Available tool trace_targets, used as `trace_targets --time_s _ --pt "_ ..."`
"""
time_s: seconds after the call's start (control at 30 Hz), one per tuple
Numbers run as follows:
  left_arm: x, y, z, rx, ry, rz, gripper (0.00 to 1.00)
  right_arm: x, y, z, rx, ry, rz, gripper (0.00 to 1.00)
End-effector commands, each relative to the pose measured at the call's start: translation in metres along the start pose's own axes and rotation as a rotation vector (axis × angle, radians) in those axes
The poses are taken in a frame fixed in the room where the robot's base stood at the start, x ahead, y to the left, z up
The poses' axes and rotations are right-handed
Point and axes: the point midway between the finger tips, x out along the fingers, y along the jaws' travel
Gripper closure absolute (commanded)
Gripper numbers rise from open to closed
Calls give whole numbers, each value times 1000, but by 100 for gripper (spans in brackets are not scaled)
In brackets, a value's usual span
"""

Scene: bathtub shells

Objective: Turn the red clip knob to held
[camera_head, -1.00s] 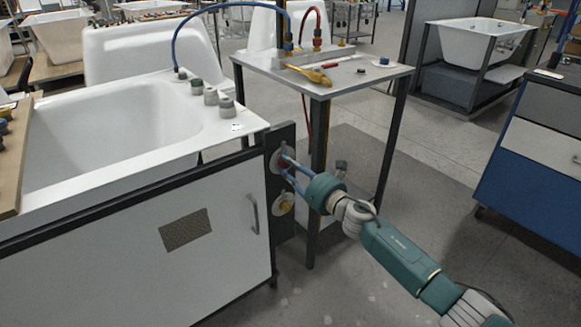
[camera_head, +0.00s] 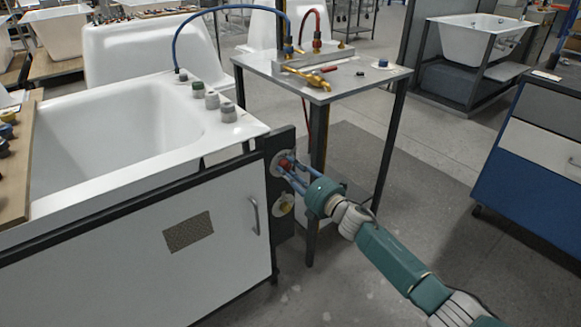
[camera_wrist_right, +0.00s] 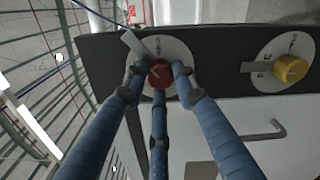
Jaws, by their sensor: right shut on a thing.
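The red clip knob (camera_head: 287,163) sits on a round pale dial plate on the dark upright panel at the tub's right end. In the right wrist view the red knob (camera_wrist_right: 160,74) is at the centre of its white dial (camera_wrist_right: 172,50), with a pale pointer slanting to the upper left. My right gripper (camera_head: 289,170) has its blue fingers closed around the knob; the fingertips (camera_wrist_right: 158,80) touch its sides. My left gripper is not in view.
A yellow knob (camera_head: 284,205) is just below the red one on the same panel (camera_head: 282,231). A cabinet door handle (camera_head: 254,215) is to the left. A grey table (camera_head: 345,82) with brass fittings stands close behind. Open floor lies right of my arm.

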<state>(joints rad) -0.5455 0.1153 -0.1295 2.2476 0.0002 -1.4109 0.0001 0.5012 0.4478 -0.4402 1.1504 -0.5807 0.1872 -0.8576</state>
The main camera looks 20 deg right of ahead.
Motion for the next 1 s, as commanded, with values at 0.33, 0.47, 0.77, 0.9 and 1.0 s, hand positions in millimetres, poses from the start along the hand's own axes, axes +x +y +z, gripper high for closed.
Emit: trace_targets --time_s 0.33,0.47,0.77,0.9,1.0 --pt "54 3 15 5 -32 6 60 -1 -2 -4 324 7 -7 99" --pt "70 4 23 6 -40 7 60 -1 -2 -5 429 7 -7 99" --pt "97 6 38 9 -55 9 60 -1 -2 -5 606 7 -7 99" --pt "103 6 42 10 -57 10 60 -1 -2 -6 651 7 -7 99" --pt "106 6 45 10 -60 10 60 -1 -2 -6 670 7 -7 99"
